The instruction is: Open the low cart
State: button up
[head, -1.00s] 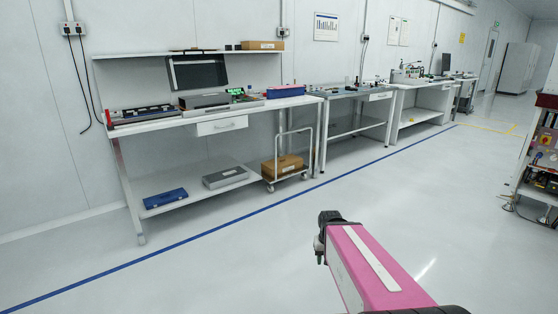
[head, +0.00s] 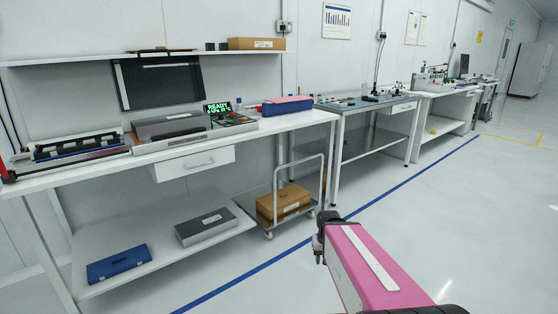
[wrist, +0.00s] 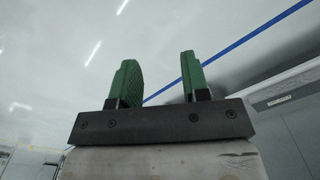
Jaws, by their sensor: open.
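The low cart (head: 321,178) stands on the floor at the right end of the near workbench, in the head view. It has a pale tube handle and small casters. A brown box (head: 284,203) with a white label rests on its low deck. I cannot see any door or lid on the cart itself. My gripper shows in the wrist view (wrist: 159,58), with two green fingers apart and nothing between them. In the head view my pink arm reaches up from the bottom, short of the cart. The cart does not clearly show in the wrist view.
The near workbench (head: 110,168) has a drawer (head: 195,163) and a lower shelf holding a blue case (head: 118,264) and a grey case (head: 206,227). A second bench (head: 362,155) stands right of the cart. A blue line crosses the floor in front; the floor at right is clear.

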aim_at(246, 201)
jog(key=i+u, duration=0.2)
jog(key=i, duration=0.3)
jog(key=i+l+u, duration=0.15)
jog(key=i, duration=0.4)
jog(key=i+l+u, duration=0.2)
jog(key=i, duration=0.3)
